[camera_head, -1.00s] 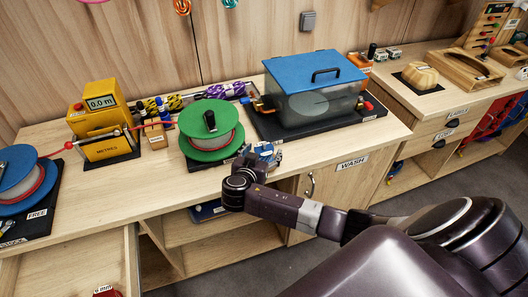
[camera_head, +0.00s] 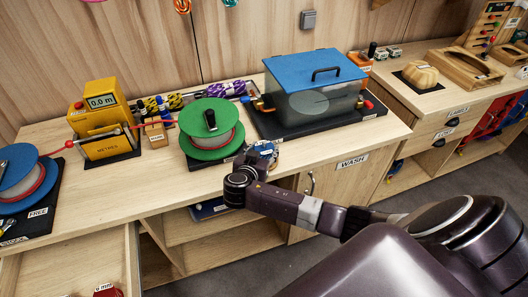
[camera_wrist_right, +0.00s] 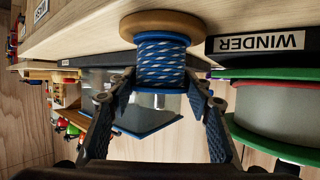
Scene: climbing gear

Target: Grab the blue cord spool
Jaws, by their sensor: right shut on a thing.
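The blue cord spool (camera_wrist_right: 162,62), wound with blue and white cord and with a wooden flange, shows in the right wrist view at the top middle, at the counter's edge. My right gripper (camera_wrist_right: 161,88) has one finger on each side of it and is shut on it. In the head view my right gripper (camera_head: 262,152) is at the front edge of the counter, just right of the green reel. There the spool is mostly hidden by the gripper. My left gripper is not in view.
The green reel (camera_head: 212,145) stands close on the left of my right gripper. A clear tank with a blue lid (camera_head: 315,72) stands behind it on the right. A yellow meter (camera_head: 98,128) and a blue reel (camera_head: 14,172) stand farther left. An open drawer (camera_head: 70,262) juts out at lower left.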

